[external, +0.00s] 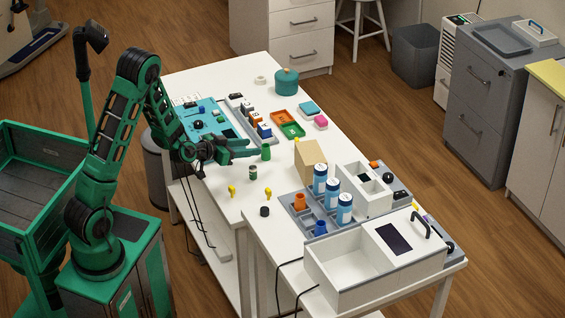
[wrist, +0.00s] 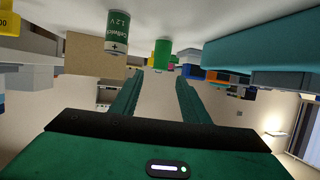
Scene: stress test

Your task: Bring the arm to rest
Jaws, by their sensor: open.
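My green arm reaches from its base at the left over the white table (external: 222,206). My gripper (external: 254,148) is low over the table's left part, with its fingers pointing right. In the wrist view my gripper (wrist: 158,76) shows two parted green fingers with nothing between them. A green cylinder (external: 266,152) stands just beyond the fingertips; it also shows ahead of them in the wrist view (wrist: 162,54). A green and white battery (external: 253,172) stands nearer the camera, apart from the fingers; the wrist view shows it with a "1.2 V" label (wrist: 117,32).
A blue board (external: 205,108) lies behind the gripper. Orange (external: 284,117) and green (external: 292,130) trays, a teal pot (external: 286,82) and a cardboard-coloured block (external: 310,160) stand around. Small yellow pieces (external: 232,191) lie in front. A white bin (external: 345,262) and blue-white cans (external: 344,208) are at the right.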

